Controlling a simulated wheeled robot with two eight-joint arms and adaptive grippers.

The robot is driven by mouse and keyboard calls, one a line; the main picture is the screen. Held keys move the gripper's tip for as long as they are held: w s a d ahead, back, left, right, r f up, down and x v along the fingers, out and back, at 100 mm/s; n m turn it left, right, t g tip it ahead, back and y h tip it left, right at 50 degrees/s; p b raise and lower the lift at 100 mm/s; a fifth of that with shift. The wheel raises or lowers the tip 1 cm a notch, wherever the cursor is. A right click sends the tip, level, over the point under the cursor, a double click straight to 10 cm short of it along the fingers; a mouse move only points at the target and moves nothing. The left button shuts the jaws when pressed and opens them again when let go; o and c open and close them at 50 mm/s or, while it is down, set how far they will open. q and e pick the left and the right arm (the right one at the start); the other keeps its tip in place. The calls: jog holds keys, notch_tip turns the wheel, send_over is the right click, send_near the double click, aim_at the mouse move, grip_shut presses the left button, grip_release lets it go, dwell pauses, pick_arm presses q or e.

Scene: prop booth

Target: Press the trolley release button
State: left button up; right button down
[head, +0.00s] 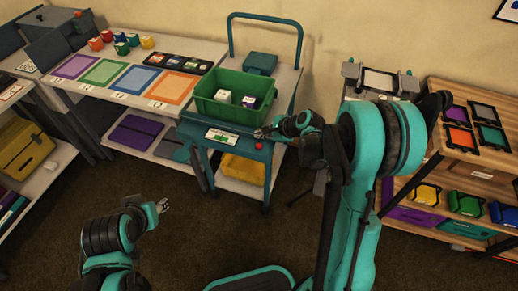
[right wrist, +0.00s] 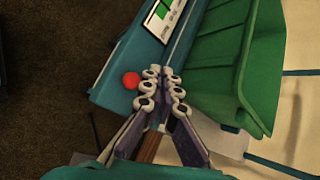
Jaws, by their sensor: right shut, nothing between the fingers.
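The teal trolley (head: 285,85) stands in the middle of the head view with a panel and label (head: 222,136) on its front edge. In the right wrist view a round red button (right wrist: 131,80) sits on the teal front panel (right wrist: 145,58).
A green crate (head: 215,108) with a few small blocks rests on the trolley, close to my right gripper. A table (head: 200,47) with coloured mats stands at the left, a wooden shelf (head: 440,150) at the right. The floor in front is clear.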

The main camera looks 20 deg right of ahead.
aim_at(261, 146)
jog(key=shift+f+b, duration=1.1)
jog(key=shift+f, duration=0.6)
jog(key=shift+f+b, duration=0.35)
jog(key=shift+b, duration=0.05)
jog(key=shift+f+b, duration=0.4)
jog(key=shift+f, duration=0.1)
dwell(0.6)
jog(key=shift+r, duration=0.15)
jog(key=shift+r+p, duration=0.65)
jog(key=shift+r, duration=0.15)
jog(key=shift+r+p, duration=1.85)
jog(key=shift+r, duration=0.65)
